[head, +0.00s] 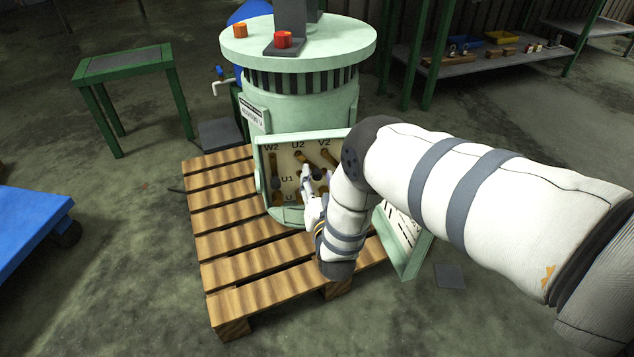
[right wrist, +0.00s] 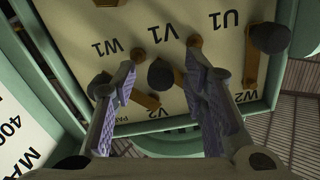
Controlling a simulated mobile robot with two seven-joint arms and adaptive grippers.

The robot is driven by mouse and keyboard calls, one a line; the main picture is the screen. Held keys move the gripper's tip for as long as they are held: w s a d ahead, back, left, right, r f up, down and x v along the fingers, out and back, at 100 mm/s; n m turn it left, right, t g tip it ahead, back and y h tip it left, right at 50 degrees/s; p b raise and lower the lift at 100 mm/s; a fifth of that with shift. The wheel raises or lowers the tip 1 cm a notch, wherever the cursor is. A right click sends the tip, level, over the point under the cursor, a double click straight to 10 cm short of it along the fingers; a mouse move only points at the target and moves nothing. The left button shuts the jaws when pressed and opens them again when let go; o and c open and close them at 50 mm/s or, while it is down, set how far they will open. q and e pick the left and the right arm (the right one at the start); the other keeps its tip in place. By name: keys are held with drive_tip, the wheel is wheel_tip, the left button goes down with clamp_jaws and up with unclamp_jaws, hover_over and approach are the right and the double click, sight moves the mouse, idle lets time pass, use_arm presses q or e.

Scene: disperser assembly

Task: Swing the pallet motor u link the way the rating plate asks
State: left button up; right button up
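The pale green pallet motor (head: 300,95) stands on a wooden pallet, its terminal box (head: 262,165) open at the front. In the right wrist view the terminal board (right wrist: 130,15) appears upside down, with U1, V1, W1, V2 and W2 legible. Brass links with dark knobs sit on it. The link by U1 (right wrist: 251,65) slants toward W2, with its knob (right wrist: 270,38) at the U1 end. My right gripper (right wrist: 160,63) is open at the board, its fingers on either side of the middle knob (right wrist: 161,74). Whether they touch it is unclear. The right finger hides the U2 area.
The box's rim (right wrist: 278,85) surrounds the board closely. A white printed plate (right wrist: 25,135) is beside the box, only partly legible. A small label plate (head: 254,112) is on the motor body. A green table (head: 125,62) and a blue cart (head: 30,225) stand at left.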

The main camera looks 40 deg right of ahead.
drive_tip(key=shift+c, duration=0.6)
clamp_jaws()
drive_tip(key=shift+w+a+f, duration=0.1)
drive_tip(key=shift+w+a+f+m, duration=0.25)
drive_tip(key=shift+a+m, duration=0.3)
drive_tip(key=shift+m, duration=0.75)
drive_tip(key=shift+w+a+f+m, duration=0.25)
drive_tip(key=shift+a+m, duration=0.3)
drive_tip(key=shift+m, duration=0.75)
drive_tip(key=shift+w+a+f+m, duration=0.15)
drive_tip(key=shift+w+a+m, duration=0.3)
drive_tip(key=shift+m, duration=0.85)
drive_tip(key=shift+a, duration=0.2)
drive_tip(key=shift+o, duration=0.6)
unclamp_jaws()
drive_tip(key=shift+s, duration=0.1)
